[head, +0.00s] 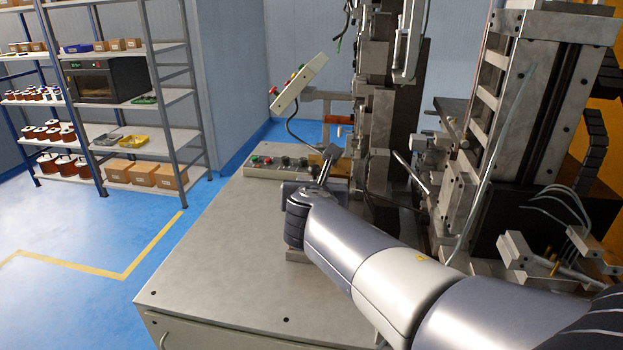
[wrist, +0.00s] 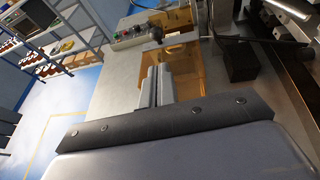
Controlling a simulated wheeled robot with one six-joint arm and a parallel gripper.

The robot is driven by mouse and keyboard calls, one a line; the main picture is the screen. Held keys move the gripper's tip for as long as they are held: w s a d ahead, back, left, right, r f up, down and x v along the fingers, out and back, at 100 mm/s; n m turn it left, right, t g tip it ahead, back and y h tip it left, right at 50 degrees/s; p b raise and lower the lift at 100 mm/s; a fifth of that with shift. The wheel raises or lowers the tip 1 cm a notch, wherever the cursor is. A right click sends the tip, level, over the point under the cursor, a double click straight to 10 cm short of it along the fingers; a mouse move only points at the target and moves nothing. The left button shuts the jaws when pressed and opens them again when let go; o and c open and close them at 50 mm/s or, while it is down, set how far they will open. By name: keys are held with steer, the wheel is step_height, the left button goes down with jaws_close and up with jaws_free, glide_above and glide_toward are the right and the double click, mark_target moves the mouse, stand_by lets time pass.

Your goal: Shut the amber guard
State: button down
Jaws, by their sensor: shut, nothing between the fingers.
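The amber guard (wrist: 183,88) is a see-through amber panel in the wrist view, beside and beyond my fingers. In the head view only a small amber patch of the guard (head: 315,160) shows by my fingers; the rest is hidden behind my gripper. My gripper (head: 325,165) is shut and empty, low over the machine bench. In the wrist view my gripper (wrist: 154,78) points toward the guard and the knob. I cannot tell whether the fingers touch the guard, or how far it stands open.
A button panel (head: 280,161) lies on the grey bench (head: 220,250), just left of my gripper. A tilted control box (head: 298,83) stands behind it. Winder metalwork (head: 375,130) rises close on the right. The bench's left front is clear. Shelves (head: 125,105) stand far left.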

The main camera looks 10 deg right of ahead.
glide_toward(316, 169)
steer(key=shift+n, duration=0.3)
steer(key=x, duration=0.7)
steer(key=shift+s+a+f+b, duration=0.1)
steer(key=shift+s+f+b, duration=0.1)
steer(key=shift+b, duration=0.1)
steer(key=shift+w, duration=0.1)
steer(key=shift+w+r, duration=0.1)
steer(key=shift+w, duration=0.2)
steer(key=w+d+p, duration=0.1)
steer(key=w+p, duration=0.1)
steer(key=w, duration=0.1)
steer(key=w+d+p, duration=0.2)
steer(key=w, duration=0.2)
steer(key=w+d+p, duration=0.2)
steer(key=w, duration=0.2)
steer(key=shift+w, duration=0.25)
steer(key=shift+r, duration=0.2)
